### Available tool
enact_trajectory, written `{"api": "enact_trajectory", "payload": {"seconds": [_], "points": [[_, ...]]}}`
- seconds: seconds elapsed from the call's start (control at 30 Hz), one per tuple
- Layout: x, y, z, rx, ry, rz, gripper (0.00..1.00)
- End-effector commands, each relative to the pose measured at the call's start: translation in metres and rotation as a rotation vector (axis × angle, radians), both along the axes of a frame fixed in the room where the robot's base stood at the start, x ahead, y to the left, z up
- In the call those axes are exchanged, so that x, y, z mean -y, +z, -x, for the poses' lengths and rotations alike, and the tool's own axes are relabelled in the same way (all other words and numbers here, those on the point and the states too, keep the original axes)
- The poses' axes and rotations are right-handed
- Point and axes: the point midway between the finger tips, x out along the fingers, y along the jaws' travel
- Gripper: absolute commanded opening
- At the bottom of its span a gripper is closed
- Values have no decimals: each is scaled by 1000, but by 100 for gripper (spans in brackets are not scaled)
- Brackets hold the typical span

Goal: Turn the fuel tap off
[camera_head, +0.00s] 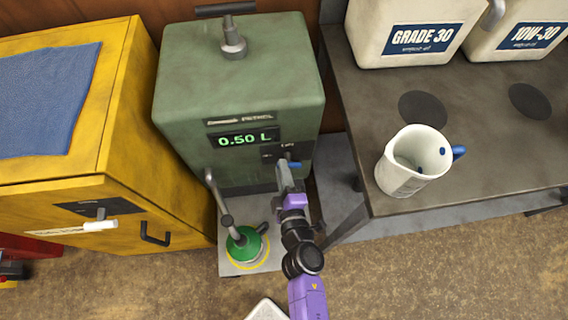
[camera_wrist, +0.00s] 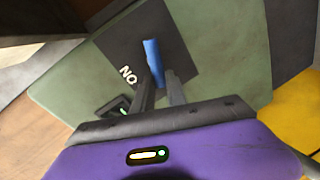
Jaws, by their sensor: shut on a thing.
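The fuel tap has a blue lever (camera_wrist: 153,58) on a dark plate on the front of the green petrol dispenser (camera_head: 240,75). In the wrist view the plate reads "NO" beside the lever, at an angle; any other marking is hidden. My gripper (camera_wrist: 160,84) is shut on the blue lever, with its fingers on either side of the lever's near end. In the head view my gripper (camera_head: 287,170) reaches the dispenser's lower right front, and a little blue of the lever (camera_head: 295,164) shows at its tip.
The dispenser's display (camera_head: 245,139) reads 0.50 L. A green can (camera_head: 247,247) stands under the spout at left. A yellow cabinet (camera_head: 150,100) stands left. A dark bench (camera_head: 450,190) at right holds a white jug (camera_head: 405,175) and two oil containers.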

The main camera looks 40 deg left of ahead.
Motion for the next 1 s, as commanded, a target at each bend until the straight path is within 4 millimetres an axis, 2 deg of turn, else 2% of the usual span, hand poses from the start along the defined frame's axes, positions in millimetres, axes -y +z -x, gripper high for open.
{"api": "enact_trajectory", "payload": {"seconds": [0.43,1.0], "points": [[-1,-8,2,209,-1,180,0],[-1,-9,3,255,1,220,0]]}}
